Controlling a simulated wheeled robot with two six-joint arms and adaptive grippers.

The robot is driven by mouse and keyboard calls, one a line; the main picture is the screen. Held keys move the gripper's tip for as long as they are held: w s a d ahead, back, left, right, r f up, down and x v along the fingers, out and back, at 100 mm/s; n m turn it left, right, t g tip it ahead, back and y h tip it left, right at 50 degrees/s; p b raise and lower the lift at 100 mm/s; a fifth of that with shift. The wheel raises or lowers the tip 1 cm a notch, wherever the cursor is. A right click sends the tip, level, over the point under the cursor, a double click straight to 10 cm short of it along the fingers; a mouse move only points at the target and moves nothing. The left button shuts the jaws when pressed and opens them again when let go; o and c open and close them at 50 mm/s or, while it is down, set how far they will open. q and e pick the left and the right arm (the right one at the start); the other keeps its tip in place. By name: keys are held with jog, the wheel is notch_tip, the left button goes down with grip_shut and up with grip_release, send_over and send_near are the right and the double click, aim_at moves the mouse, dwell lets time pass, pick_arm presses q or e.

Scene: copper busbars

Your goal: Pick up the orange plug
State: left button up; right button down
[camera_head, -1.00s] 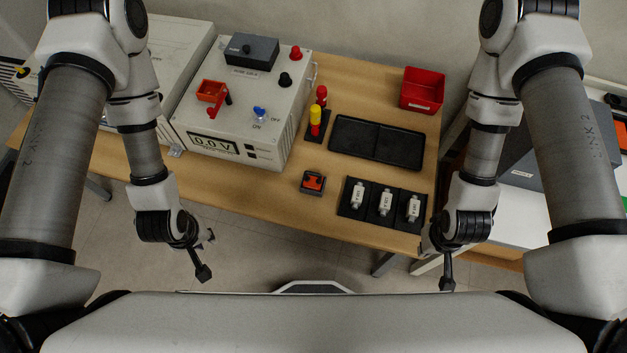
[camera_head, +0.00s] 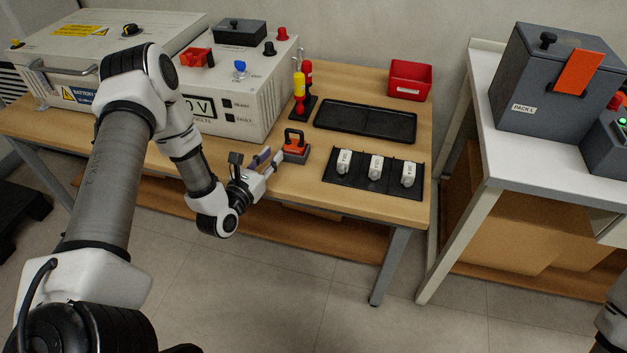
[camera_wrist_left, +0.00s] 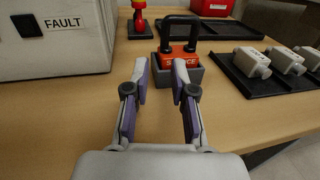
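The orange plug (camera_head: 296,147) has a black loop handle and sits upright in a small dark grey holder (camera_head: 297,157) on the wooden table. In the left wrist view the plug (camera_wrist_left: 178,58) is straight ahead, with lettering partly hidden by a finger. My left gripper (camera_head: 271,159) is just left of the plug in the head view, at about its height. Its two fingers are apart with nothing between them, as the left wrist view (camera_wrist_left: 160,70) shows. The fingertips appear short of the handle; exact distance is unclear. My right gripper is out of view.
A white power unit (camera_head: 245,108) stands left of the plug. Red and yellow tools on a stand (camera_head: 302,107) and a black tray (camera_head: 366,121) are behind. A black mat (camera_head: 392,187) with three white parts is right. A red bin (camera_head: 410,80) stands at back.

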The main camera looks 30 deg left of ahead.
aim_at(286, 139)
pick_arm(q)
jog(key=w, duration=0.5)
jog(key=w+r, duration=0.1)
jog(key=w, duration=0.1)
jog(key=shift+w+d, duration=0.15)
jog(key=shift+w, duration=0.15)
grip_shut()
